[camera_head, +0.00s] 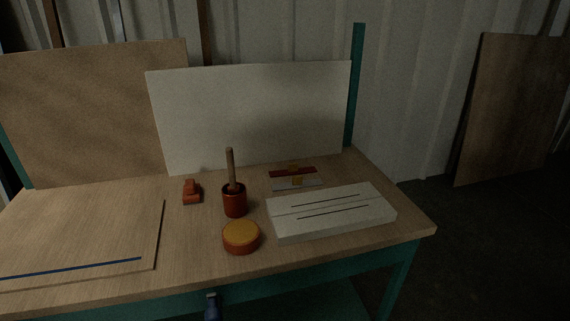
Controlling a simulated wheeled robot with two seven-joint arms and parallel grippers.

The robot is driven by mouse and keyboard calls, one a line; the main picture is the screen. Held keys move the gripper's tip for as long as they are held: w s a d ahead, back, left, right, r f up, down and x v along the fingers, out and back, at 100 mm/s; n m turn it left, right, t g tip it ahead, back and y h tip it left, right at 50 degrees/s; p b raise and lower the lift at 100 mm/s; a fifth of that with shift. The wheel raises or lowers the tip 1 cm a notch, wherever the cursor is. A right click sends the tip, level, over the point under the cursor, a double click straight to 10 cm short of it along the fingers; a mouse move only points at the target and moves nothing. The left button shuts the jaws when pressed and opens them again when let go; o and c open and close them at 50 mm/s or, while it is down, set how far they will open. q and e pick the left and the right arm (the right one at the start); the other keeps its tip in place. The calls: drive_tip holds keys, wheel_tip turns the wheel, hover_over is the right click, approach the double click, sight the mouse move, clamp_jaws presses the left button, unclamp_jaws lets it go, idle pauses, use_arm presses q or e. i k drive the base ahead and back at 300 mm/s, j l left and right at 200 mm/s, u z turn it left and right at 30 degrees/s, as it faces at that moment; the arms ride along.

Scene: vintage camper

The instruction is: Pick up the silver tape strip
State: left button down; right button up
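A silver-grey strip (283,186), which looks like the silver tape strip, lies flat on the wooden table toward the back, right of centre. A small yellow-orange piece (297,181) sits at its middle. A similar dark red strip (284,173) with an orange piece lies just behind it, roughly parallel. The front of the silver strip lies close to the back edge of a white block (335,226) with two dark slots in its top.
A red cup (235,204) with an upright wooden handle, a round orange-topped tin (241,237) and a small red-orange object (191,192) stand left of the strips. A white panel (250,115) rises behind. A board with a blue strip (70,268) lies at left.

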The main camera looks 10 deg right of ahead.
sight(297, 182)
drive_tip(key=i+l+u, duration=0.2)
drive_tip(key=l+u, duration=0.15)
drive_tip(key=l, duration=0.5)
drive_tip(key=i+l+u, duration=0.1)
drive_tip(key=l+u, duration=0.25)
drive_tip(key=l, duration=0.55)
drive_tip(key=l+u, duration=0.4)
drive_tip(key=l, duration=0.45)
